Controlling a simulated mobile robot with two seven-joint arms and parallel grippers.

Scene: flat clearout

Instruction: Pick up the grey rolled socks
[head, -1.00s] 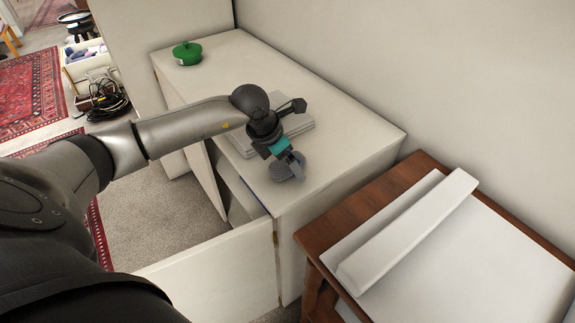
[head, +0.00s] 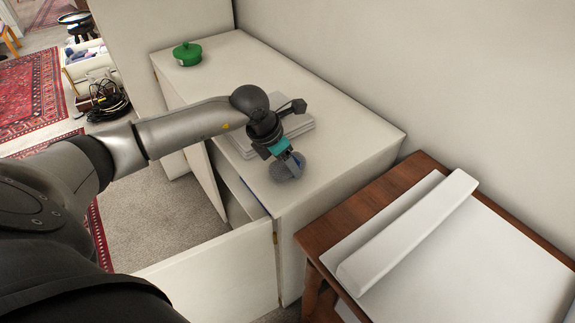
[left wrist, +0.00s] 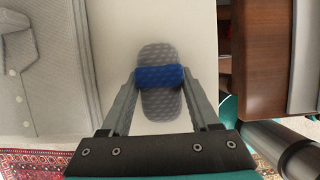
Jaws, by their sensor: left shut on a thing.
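The grey rolled socks (head: 284,169) rest on the white cabinet top near its front edge. In the left wrist view they are a grey patterned roll (left wrist: 160,102) with a blue band (left wrist: 159,77) around the middle. My left gripper (head: 292,163) comes down over the socks from above. In the left wrist view its two fingers (left wrist: 159,80) press on both sides of the roll at the blue band. In the head view the gripper hides part of the roll. My right gripper is not in view.
Folded grey cloth (head: 298,123) lies beside my wrist on the cabinet top (head: 340,150). A green lidded pot (head: 187,54) stands at the far end. Cabinet doors (head: 225,264) hang open below. A brown wooden table (head: 330,240) with a long white object (head: 410,232) stands at right.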

